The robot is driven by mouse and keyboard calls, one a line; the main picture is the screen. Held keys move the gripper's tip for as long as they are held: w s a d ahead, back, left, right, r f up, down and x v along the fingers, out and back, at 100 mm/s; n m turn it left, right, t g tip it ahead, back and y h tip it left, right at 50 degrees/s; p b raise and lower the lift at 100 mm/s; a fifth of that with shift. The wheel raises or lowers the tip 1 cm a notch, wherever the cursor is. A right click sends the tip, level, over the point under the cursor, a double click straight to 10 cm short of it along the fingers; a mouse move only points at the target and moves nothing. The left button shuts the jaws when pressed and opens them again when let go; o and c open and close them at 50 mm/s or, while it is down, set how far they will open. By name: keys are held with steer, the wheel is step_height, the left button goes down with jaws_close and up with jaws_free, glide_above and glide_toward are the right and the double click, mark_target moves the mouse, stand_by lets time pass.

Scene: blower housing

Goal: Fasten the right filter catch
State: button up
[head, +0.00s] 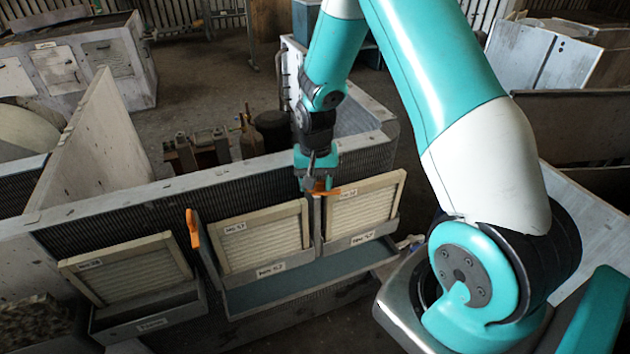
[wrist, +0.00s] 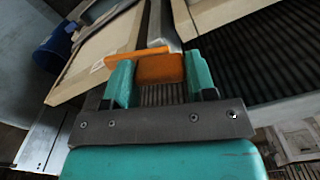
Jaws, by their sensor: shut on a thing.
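The right filter catch (head: 327,191) is an orange lever at the top of the divider post between two framed filters. In the wrist view the orange catch (wrist: 160,67) sits between the two teal fingers of my gripper (wrist: 158,84). My gripper (head: 318,185) is shut on it from above, and the catch's long tab reaches out over the filter frame's edge. The right filter (head: 360,205) leans in its slot, and the middle filter (head: 262,238) stands left of the post. Another orange catch (head: 192,228) stands upright at the middle filter's left side.
A third filter (head: 130,270) leans in its own tray at the left. A grey-blue trough (head: 310,275) runs below the middle and right filters. The ribbed housing wall (head: 110,215) rises behind them. A dark cylinder (head: 272,130) stands behind the wall.

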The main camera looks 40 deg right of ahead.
steer(key=shift+n, duration=1.8)
steer(key=o, duration=0.9)
steer(key=shift+o, duration=0.2)
step_height(320, 180, up, 18)
steer(key=shift+f+b, duration=0.25)
steer(key=shift+b, duration=0.2)
steer(key=s+a+r+n+y, duration=0.2)
steer(key=s+a+n, duration=0.3)
steer(key=s+a, duration=0.6)
steer(key=s+a+r+n+y, duration=0.2)
steer(key=s+a+n, duration=0.3)
steer(key=s+a, duration=0.6)
steer(key=shift+a+r+n, duration=0.25)
steer(key=shift+r+n, duration=0.05)
steer(key=shift+r, duration=0.35)
